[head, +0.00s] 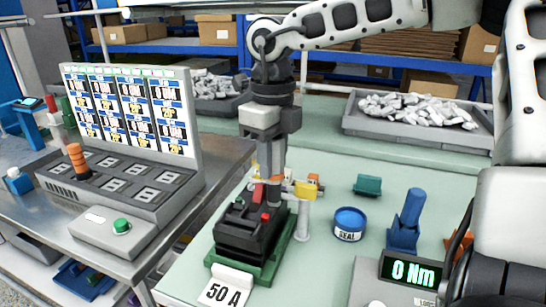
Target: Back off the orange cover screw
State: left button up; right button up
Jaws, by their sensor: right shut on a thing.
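My right gripper (271,160) points straight down over the black breaker (240,228), which sits in a green holder (272,262) on the light green table. It is shut on a slim upright grey thing, mostly hidden by the fingers, so I cannot tell what it is. A small patch of orange shows beside the fingertips; I cannot tell whether it is the cover screw. Red parts (265,216) show on top of the breaker. My left gripper is not in view.
A white post with a yellow head (306,190) stands close right of the breaker. A blue SEAL tin (349,224), a blue stand (403,236) and a display reading 0 Nm (412,272) are further right. A "50 A" card (226,290) lies in front. A test bench (120,200) stands left.

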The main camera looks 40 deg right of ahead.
jog(key=shift+r+p, duration=1.25)
jog(key=shift+r, duration=0.7)
jog(key=shift+r+p, duration=0.7)
jog(key=shift+r, duration=0.4)
